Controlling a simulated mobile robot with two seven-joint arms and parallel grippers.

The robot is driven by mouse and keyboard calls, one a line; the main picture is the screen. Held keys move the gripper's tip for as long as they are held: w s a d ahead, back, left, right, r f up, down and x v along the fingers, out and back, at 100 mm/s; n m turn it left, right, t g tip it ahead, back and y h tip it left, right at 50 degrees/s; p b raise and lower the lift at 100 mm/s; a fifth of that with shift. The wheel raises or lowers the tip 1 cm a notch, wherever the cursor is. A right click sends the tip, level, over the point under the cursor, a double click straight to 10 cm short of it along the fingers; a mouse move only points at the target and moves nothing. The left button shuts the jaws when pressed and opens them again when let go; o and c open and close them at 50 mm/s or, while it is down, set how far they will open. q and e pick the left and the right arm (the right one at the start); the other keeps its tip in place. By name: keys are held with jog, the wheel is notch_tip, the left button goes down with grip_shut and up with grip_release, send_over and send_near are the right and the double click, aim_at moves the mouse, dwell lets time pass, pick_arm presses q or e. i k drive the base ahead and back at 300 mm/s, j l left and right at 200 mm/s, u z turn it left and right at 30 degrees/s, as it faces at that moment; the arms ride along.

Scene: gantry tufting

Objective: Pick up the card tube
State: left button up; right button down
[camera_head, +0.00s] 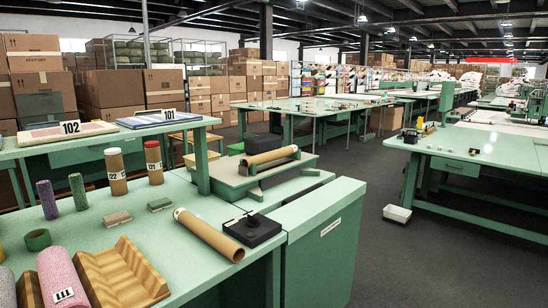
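A brown card tube (208,235) lies on the green bench top (165,205) in the lower middle. It runs from upper left to lower right, and its near right end sits beside a black block (252,230). I cannot tell if they touch. A similar brown tube (270,156) lies across a raised green stand (235,178) behind it. Two upright rolls, a brown one (116,172) marked 122 and a brown one with a red top (154,162), stand at the left. Neither of my grippers is in view.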

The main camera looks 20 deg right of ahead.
aim_at(262, 159)
jog(key=i+l+u, duration=0.1)
jog(key=l, duration=0.65)
jog(key=i+l, duration=0.15)
jog(key=l, duration=0.6)
jog(key=i+l+u, duration=0.15)
jog(key=l, duration=0.6)
jog(key=i+l+u, duration=0.1)
jog(key=l, duration=0.65)
jog(key=i+l+u, duration=0.1)
jog(key=i+l, duration=0.15)
jog(key=l, duration=0.5)
jog(key=i+l+u, duration=0.1)
jog(key=l, duration=0.65)
jog(key=i+l+u, duration=0.15)
jog(key=l, duration=0.65)
jog(key=k+j, duration=0.05)
